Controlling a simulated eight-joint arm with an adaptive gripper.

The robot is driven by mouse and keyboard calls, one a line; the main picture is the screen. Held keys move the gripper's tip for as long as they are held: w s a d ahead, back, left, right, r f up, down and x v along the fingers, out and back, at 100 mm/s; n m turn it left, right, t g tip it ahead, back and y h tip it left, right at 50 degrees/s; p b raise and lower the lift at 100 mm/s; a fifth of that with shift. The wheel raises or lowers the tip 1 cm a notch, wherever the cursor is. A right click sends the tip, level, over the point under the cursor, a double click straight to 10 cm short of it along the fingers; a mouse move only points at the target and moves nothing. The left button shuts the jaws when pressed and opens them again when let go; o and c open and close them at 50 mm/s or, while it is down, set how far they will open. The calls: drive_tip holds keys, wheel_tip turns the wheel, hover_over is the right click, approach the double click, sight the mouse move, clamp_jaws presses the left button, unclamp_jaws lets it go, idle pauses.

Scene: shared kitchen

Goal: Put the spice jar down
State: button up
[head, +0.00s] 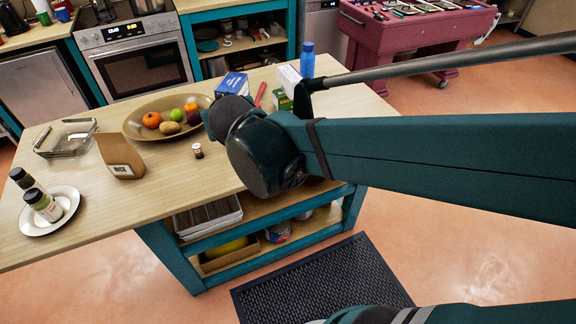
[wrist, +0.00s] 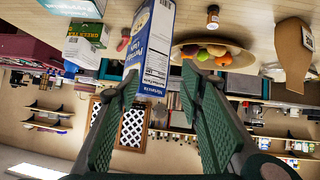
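Two spice jars with dark lids are on a white plate (head: 62,218) at the table's left end in the head view. The nearer jar (head: 46,207) has a pale label; the other jar (head: 24,181) is behind it. In the head view my arm hides the gripper.
A blue box (wrist: 156,45) appears between and beyond my fingertips; it also shows in the head view (head: 232,84). The fruit bowl (head: 135,128), paper bag (head: 120,157), glass dish (head: 50,147) and blue bottle (head: 307,60) stand on the table.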

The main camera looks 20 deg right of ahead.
drive_tip(key=s+d+f+g, duration=0.1)
drive_tip(key=s+d, duration=0.2)
drive_tip(key=s, duration=0.3)
drive_tip(key=s+d+f+g+y, duration=0.1)
drive_tip(key=s+d+f, duration=0.1)
drive_tip(key=s, duration=0.5)
drive_tip(key=s+d+f+g, duration=0.2)
drive_tip(key=s+d, duration=0.2)
drive_tip(key=s, duration=0.3)
drive_tip(key=shift+s, duration=0.2)
